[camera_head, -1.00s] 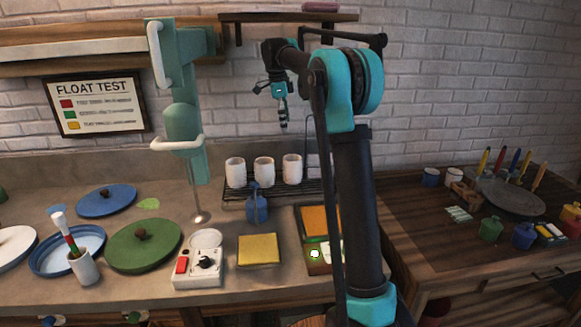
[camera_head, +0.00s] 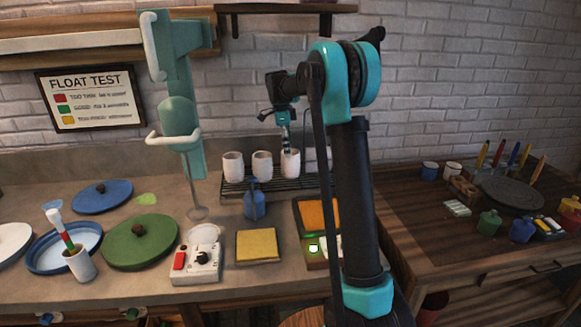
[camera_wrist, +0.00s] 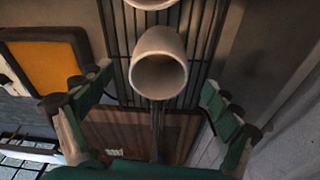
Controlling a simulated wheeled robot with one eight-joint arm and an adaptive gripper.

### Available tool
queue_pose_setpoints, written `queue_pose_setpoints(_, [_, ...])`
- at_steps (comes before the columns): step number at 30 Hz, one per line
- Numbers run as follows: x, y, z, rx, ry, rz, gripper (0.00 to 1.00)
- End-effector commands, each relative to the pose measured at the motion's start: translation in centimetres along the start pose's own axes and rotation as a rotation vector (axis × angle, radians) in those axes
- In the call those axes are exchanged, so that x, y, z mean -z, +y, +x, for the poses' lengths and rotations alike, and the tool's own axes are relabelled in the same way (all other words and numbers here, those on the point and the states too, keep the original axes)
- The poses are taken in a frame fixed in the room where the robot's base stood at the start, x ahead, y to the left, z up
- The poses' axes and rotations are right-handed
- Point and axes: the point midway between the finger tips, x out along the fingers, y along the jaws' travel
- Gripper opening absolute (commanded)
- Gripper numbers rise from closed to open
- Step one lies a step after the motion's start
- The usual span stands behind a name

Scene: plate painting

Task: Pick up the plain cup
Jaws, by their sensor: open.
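Three plain white cups stand in a row on a dark wire rack (camera_head: 270,190) by the wall: a left cup (camera_head: 233,170), a middle cup (camera_head: 262,168) and a right cup (camera_head: 290,167). My gripper (camera_head: 287,147) points down at the right cup's rim, its tips overlapping the cup in the head view. In the wrist view, my gripper (camera_wrist: 153,100) is open, with its fingers spread to either side of a white cup (camera_wrist: 160,60). That cup's round mouth faces the camera, and nothing is gripped. Another cup (camera_wrist: 150,3) is cut off by the top edge.
A blue bottle (camera_head: 254,203) stands in front of the rack. An orange panel (camera_head: 318,216) lies to its right, and a yellow square (camera_head: 257,245) in front. A wall shelf (camera_head: 290,9) hangs above.

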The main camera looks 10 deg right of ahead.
Motion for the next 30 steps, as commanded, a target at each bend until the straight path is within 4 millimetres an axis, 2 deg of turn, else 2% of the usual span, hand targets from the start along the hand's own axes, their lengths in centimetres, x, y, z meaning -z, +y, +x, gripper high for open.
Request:
queue_pose_setpoints(9, [0.1,0.1,4.2,0.0,0.0,0.0,0.9])
queue_pose_setpoints(19, [0.1,0.1,4.8,0.0,0.0,0.0,0.9])
queue_pose_setpoints(30, [0.1,0.1,4.8,0.0,0.0,0.0,0.45])
